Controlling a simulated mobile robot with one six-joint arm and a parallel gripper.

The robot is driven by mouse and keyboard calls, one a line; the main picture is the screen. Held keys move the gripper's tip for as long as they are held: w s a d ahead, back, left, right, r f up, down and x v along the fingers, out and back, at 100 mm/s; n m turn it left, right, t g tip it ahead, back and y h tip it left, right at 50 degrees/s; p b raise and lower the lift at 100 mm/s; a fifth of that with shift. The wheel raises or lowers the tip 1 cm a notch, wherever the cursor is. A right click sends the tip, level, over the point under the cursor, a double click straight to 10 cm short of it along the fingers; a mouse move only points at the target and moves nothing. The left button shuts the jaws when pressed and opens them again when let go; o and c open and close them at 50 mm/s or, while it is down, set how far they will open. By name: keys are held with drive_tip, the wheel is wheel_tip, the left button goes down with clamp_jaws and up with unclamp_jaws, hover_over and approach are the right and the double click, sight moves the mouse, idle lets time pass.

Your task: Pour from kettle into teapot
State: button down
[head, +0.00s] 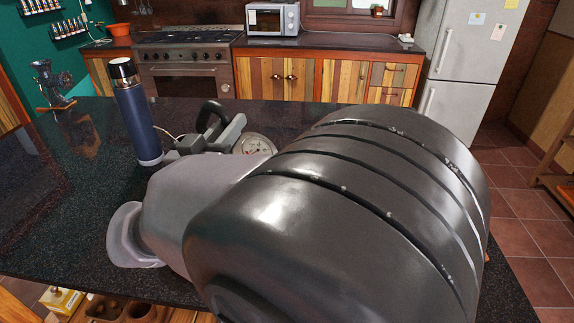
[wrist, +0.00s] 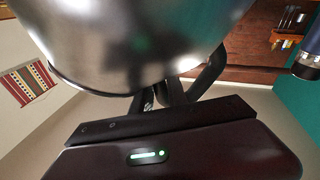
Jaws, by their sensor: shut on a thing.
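A shiny metal kettle (wrist: 140,45) fills the top of the wrist view, close to the camera. My gripper (wrist: 178,90) is shut at its dark handle, and the grip itself is only partly visible. In the head view my gripper (head: 215,135) is beyond my arm, with a black loop, apparently the kettle handle (head: 209,112), rising from it. The kettle body is hidden there behind my arm. I cannot make out a teapot in either view. The wrist picture appears upside down.
A dark blue flask (head: 137,115) stands upright on the black counter (head: 80,215), left of my gripper. A round dial (head: 254,145) shows just right of the gripper. A grinder-like device (head: 52,82) stands at the far left. The counter's left part is mostly clear.

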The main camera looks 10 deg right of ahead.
drive_tip(key=shift+s+d+r, duration=0.2)
drive_tip(key=shift+r, duration=0.1)
drive_tip(key=shift+s+d+r+m, duration=0.45)
drive_tip(key=shift+s+r+m, duration=0.05)
drive_tip(key=shift+r+m, duration=0.1)
idle(3.0)
